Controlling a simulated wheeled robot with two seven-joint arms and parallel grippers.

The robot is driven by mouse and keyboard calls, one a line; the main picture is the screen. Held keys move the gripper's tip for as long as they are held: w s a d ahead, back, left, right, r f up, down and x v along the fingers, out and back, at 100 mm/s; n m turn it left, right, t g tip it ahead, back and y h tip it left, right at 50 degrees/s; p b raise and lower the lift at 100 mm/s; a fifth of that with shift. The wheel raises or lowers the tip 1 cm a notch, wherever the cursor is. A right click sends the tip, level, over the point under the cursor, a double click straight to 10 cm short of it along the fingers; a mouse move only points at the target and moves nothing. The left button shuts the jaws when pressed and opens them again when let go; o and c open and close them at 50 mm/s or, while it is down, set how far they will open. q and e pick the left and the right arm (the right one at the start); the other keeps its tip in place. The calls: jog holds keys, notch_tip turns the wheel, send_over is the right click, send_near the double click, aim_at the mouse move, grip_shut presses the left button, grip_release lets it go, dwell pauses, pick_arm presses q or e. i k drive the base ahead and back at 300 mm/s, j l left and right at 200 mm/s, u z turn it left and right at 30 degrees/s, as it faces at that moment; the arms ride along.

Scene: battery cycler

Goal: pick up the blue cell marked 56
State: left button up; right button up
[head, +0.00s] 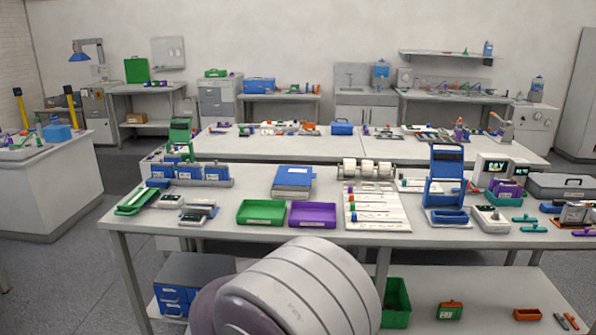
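Several small blue blocks that could be cells stand in a grey holder (205,183) at the left of the near table. No number can be read on them at this size, so I cannot tell which is the blue cell marked 56. Other blue items are a flat blue box or binder (293,181) at the middle and a tall blue device (445,176) at the right. Neither of my grippers is in view. A large rounded white and purple part, likely mine, fills the bottom middle and hides part of the table front and lower shelf.
A green tray (261,203) and a purple tray (312,205) lie near the front edge of the near table (240,236). White sheets or a board (375,211) lie right of them. Small instruments crowd both ends. A second long table (220,147) stands behind.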

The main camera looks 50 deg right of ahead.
aim_at(158, 173)
jog(key=i+l+z, duration=0.4)
jog(key=l, duration=0.3)
jog(key=i+l+z, duration=0.4)
jog(key=i+l, duration=0.1)
jog(key=l, duration=0.1)
